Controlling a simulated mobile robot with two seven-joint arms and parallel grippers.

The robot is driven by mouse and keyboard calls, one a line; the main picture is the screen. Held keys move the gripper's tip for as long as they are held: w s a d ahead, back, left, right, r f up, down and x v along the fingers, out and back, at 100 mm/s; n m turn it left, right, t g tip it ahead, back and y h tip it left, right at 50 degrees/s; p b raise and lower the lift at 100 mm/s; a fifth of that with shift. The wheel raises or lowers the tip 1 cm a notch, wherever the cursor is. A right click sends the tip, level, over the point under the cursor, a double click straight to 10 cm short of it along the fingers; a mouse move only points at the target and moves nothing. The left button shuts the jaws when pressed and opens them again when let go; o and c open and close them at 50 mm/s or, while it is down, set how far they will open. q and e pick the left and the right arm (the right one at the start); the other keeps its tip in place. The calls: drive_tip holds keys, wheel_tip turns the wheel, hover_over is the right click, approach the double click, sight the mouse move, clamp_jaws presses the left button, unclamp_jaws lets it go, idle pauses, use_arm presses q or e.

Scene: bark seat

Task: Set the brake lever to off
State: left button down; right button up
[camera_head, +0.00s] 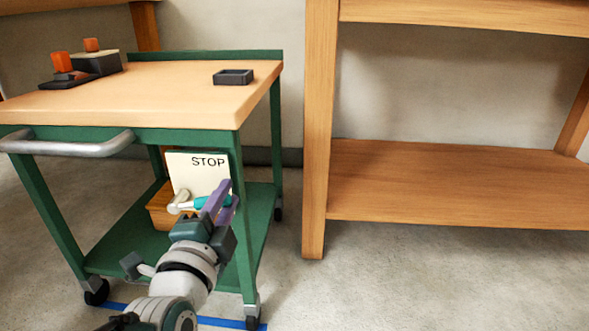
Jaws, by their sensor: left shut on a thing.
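The brake lever (203,202) has a teal handle and a pale grey pivot end. It lies about level in front of a cream panel (194,168) marked STOP, under the front right part of the cart's top. My left gripper (226,196) has purple fingers and is shut on the teal handle, near its right end. The fingers hide part of the handle. No "off" mark shows. My right gripper is out of view.
The green cart (262,214) has a wooden top, a grey push handle (75,145) and casters. A small dark tray (233,77) and black-and-orange items (72,73) sit on top. A wooden box (160,208) is behind the lever. A wooden workbench (318,130) stands right; floor between is clear.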

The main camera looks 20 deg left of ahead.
use_arm(q)
drive_tip(key=shift+f+m, duration=0.35)
drive_tip(key=shift+m, duration=0.05)
drive_tip(key=shift+f, duration=0.1)
drive_tip(key=c, duration=0.7)
unclamp_jaws()
drive_tip(key=shift+s+d, duration=0.1)
drive_tip(key=shift+s, duration=0.1)
drive_tip(key=p+v, duration=0.4)
drive_tip(key=v, duration=0.5)
drive_tip(key=shift+s, duration=0.25)
drive_tip(key=shift+d, duration=0.1)
